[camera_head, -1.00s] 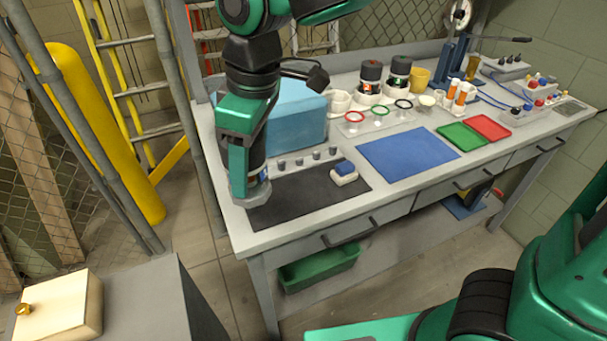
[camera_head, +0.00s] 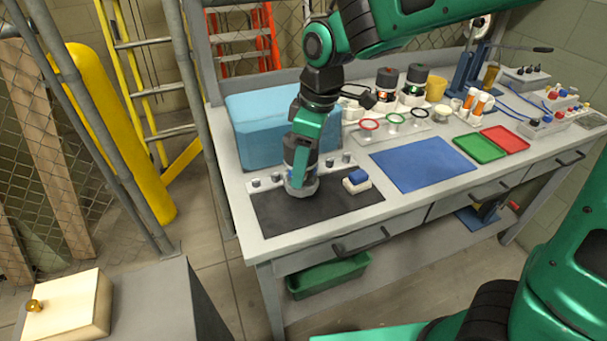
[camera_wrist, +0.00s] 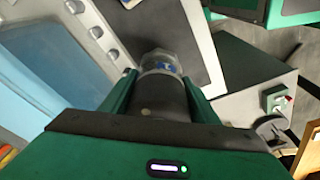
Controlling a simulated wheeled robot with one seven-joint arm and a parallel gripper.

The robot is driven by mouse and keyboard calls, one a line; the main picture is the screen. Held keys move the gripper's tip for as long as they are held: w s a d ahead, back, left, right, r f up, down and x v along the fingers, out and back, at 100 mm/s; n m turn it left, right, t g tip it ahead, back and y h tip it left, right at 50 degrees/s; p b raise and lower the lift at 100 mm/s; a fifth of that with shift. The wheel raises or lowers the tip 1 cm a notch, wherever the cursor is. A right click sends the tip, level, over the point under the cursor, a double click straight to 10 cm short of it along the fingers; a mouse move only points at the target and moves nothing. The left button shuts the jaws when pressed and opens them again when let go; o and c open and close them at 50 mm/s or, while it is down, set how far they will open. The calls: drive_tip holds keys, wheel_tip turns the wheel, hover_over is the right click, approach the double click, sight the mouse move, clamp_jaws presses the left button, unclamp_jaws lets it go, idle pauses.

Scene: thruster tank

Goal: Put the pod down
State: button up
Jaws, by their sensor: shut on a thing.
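My gripper (camera_head: 304,152) is shut on the pod (camera_head: 302,188), a dark cylinder with a grey, ring-like lower end. It is roughly upright over the left part of the black mat (camera_head: 345,203). I cannot tell whether its lower end touches the mat. In the wrist view the pod (camera_wrist: 162,92) sits between the two fingers of my gripper (camera_wrist: 160,88), with its pale clear end pointing away from me.
A blue water tank (camera_head: 255,135) stands just behind. A row of grey pegs (camera_head: 275,178) lines the mat's back edge. A white and blue block (camera_head: 356,181) lies right of the pod. Two similar dark pods (camera_head: 386,82) stand in white holders farther back. The mat's front is clear.

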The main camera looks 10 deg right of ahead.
drive_tip(key=shift+f, duration=1.9)
drive_tip(key=shift+f, duration=0.1)
drive_tip(key=o, duration=1.7)
drive_tip(key=r, duration=0.4)
drive_tip(key=d+r, duration=0.1)
drive_tip(key=r, duration=0.7)
drive_tip(key=shift+s+d, duration=0.35)
drive_tip(key=shift+d, duration=0.05)
drive_tip(key=shift+d, duration=0.1)
